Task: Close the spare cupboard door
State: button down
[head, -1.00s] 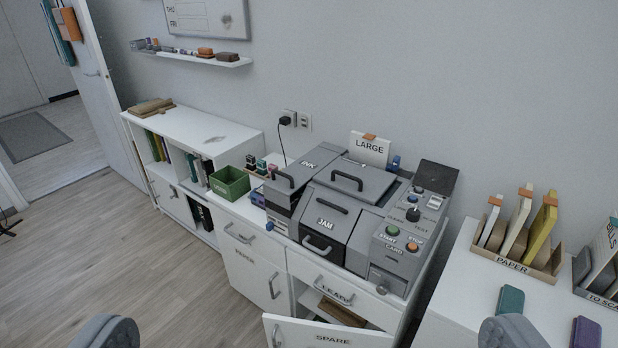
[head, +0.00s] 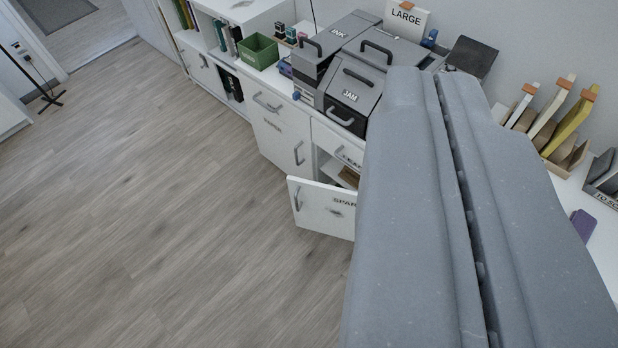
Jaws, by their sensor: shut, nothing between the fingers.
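The spare cupboard door (head: 322,213) is a white panel with a grey handle (head: 297,199) and a partly hidden "SPARE" label. It stands open, swung out from the white cabinet under the grey machine. Part of the cupboard's opening and a brown item (head: 348,177) inside show above the door's top edge. My gripper (head: 430,78) fills the right of the view, its two large grey fingers together along a dark seam with nothing seen between them. It covers the door's right end and much of the machine. I cannot tell whether it touches the door.
The paper cupboard door (head: 280,135) to the left is shut. The grey machine (head: 350,85) and a green bin (head: 259,52) stand on top. The wood floor (head: 150,200) to the left is clear.

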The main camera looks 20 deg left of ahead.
aim_at(318, 207)
jog(key=z, duration=0.3)
jog(key=i, duration=1)
jog(key=u, duration=0.5)
